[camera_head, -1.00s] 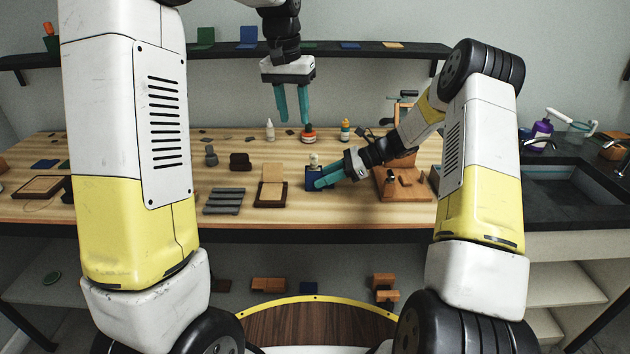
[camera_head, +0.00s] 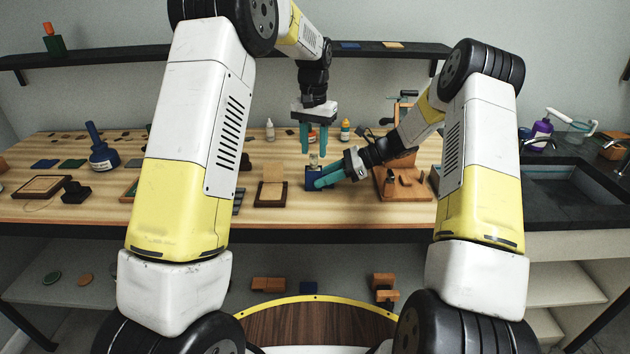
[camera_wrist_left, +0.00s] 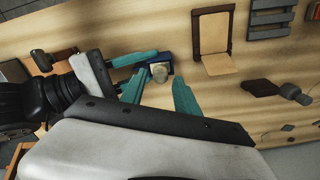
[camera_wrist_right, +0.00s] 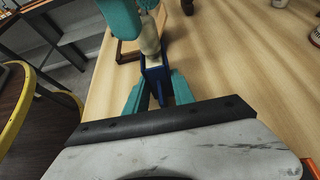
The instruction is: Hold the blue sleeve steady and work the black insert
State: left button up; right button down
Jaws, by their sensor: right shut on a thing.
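The blue sleeve (camera_head: 311,179) is at the front middle of the wooden bench. My right gripper (camera_head: 319,181) is shut on it from the right. The right wrist view shows the blue sleeve (camera_wrist_right: 154,76) between the two teal fingers. A pale, rounded piece (camera_wrist_right: 149,38) stands up out of the sleeve; it also shows in the left wrist view (camera_wrist_left: 160,73). I cannot make out a black insert in the sleeve. My left gripper (camera_head: 313,152) is open, fingers pointing down, just above the pale piece. I cannot tell whether its fingertips touch it.
A wooden press (camera_head: 402,180) stands just right of the sleeve. A brown tray with a tan panel (camera_head: 271,190) lies to the left. Small bottles (camera_head: 345,129) stand behind. A blue bottle (camera_head: 102,155) is further left. A sink (camera_head: 565,185) is at the right.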

pick_arm(q)
jog(key=shift+f, duration=1.3)
pick_arm(e)
jog(key=shift+s+d+f, duration=0.1)
jog(key=shift+f, duration=0.25)
pick_arm(q)
grip_shut()
jog(key=shift+r, duration=0.3)
jog(key=shift+r, duration=4.55)
jog(key=shift+a, duration=0.1)
